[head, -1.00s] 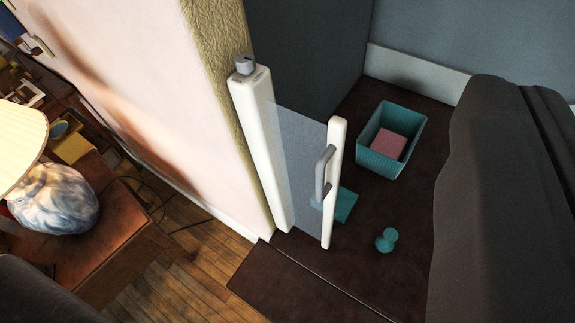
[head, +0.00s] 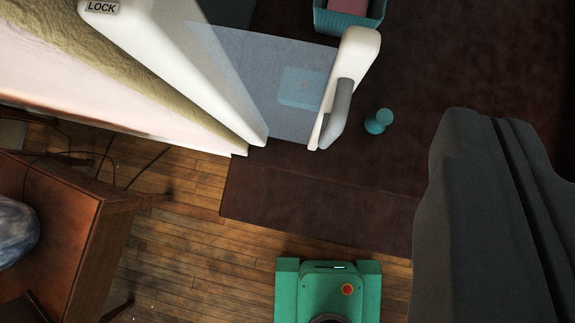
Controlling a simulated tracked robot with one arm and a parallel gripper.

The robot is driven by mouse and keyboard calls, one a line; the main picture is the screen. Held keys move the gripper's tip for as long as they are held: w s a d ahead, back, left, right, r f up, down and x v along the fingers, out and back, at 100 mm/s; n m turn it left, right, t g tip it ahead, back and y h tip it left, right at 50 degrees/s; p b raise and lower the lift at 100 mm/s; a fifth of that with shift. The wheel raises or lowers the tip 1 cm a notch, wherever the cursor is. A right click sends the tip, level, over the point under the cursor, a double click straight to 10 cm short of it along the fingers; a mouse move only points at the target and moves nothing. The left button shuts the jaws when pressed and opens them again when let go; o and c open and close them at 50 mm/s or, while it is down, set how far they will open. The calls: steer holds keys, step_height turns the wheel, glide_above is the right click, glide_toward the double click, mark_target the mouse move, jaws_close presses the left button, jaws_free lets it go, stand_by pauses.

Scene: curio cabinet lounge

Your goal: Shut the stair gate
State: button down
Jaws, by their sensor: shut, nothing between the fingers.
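The stair gate shows at the upper middle. Its white housing post (head: 190,70) stands against the wall's end, with the word LOCK on its top. A short translucent sheet (head: 265,75) runs from the post to a white end bar (head: 357,55). A grey handle (head: 337,112) is on the bar's right side. The end bar stands over the dark floor, with open space to its right and nothing joined to it there. My gripper is not in view.
A teal peg-like object (head: 378,121) lies right of the handle. A teal basket (head: 348,22) is at the top. A dark grey draped shape (head: 490,210) fills the right. A green block with an orange button (head: 330,290) is at the bottom. Wooden furniture (head: 60,230) stands left.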

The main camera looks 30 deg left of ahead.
steer(key=a+f+g+h+p, duration=0.15)
steer(key=a+f, duration=0.25)
steer(key=f, duration=0.4)
steer(key=a+f+g+p, duration=0.1)
steer(key=a+f+g, duration=0.2)
steer(key=a+f, duration=0.35)
steer(key=x, duration=1.2)
steer(key=shift+w+d, duration=0.25)
steer(key=shift+d, duration=0.2)
steer(key=shift+r+t, duration=0.1)
steer(key=shift+t, duration=0.15)
